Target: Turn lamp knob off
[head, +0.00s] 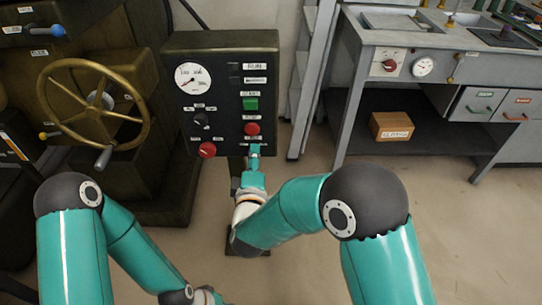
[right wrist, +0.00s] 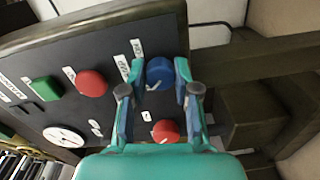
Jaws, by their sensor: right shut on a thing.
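A dark control panel (head: 222,130) stands at the centre of the head view. In the right wrist view, a round blue knob (right wrist: 160,72) with a pale pointer sits on this panel, between my right gripper's fingertips. My right gripper (head: 254,151) is shut on the blue knob; its two fingers (right wrist: 160,74) touch opposite sides. In the head view the gripper hides the knob. The small labels are too blurred to read, so I cannot tell which control is marked lamp. My left arm shows at lower left, but its gripper is outside the view.
A red knob (head: 207,150) lies close to the gripped one and also shows in the right wrist view (right wrist: 166,131). A red button (head: 252,128), green button (head: 250,103) and gauge (head: 192,78) are above. A brass handwheel (head: 92,62) stands left, a grey bench (head: 400,45) right.

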